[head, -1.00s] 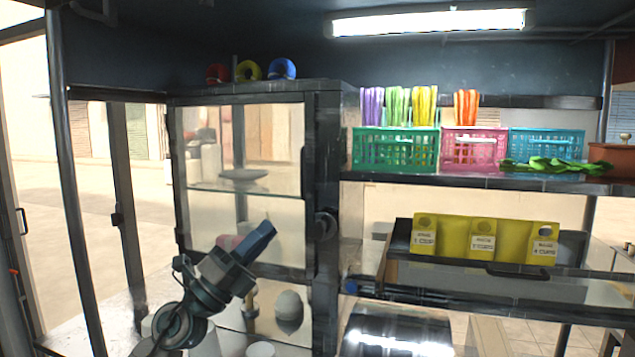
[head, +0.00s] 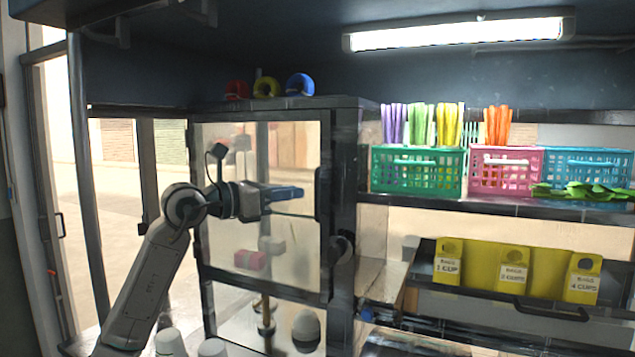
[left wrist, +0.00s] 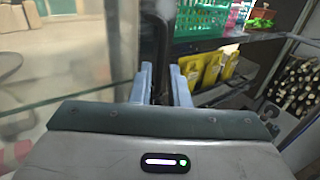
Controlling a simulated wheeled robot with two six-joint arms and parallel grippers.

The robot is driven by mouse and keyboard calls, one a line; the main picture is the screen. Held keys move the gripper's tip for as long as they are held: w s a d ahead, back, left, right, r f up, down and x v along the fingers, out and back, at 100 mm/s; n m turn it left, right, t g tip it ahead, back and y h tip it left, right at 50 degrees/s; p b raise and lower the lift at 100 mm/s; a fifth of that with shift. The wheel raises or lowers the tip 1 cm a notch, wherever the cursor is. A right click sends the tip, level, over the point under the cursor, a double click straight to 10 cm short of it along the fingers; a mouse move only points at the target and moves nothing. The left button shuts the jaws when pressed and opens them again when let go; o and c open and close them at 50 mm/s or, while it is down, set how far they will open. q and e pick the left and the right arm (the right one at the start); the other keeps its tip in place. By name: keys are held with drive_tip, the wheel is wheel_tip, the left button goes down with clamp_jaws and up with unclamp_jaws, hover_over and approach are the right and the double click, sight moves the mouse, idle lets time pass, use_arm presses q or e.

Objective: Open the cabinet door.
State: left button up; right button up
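The cabinet (head: 342,210) has a glass door with a dark frame (head: 265,290), and the door looks closed. Its handle is a dark upright bar at the door's right edge, partly hidden by my gripper in the head view. My left gripper (head: 300,193) is raised in front of the door, its blue fingers pointing right toward the handle side. In the left wrist view the fingers (left wrist: 163,85) are apart, with a dark upright bar (left wrist: 163,45) in line with the gap between them. I cannot tell whether they touch it. My right gripper is not in view.
Yellow bag holders (head: 515,270) stand below. White cups (head: 170,342) are low in front.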

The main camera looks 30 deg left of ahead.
sight(317, 215)
use_arm(q)
drive_tip(key=p+x, duration=0.3)
drive_tip(key=x, duration=0.3)
drive_tip(key=shift+w+d+r, duration=0.1)
drive_tip(key=shift+w+d, duration=0.25)
drive_tip(key=shift+w, duration=0.05)
clamp_jaws()
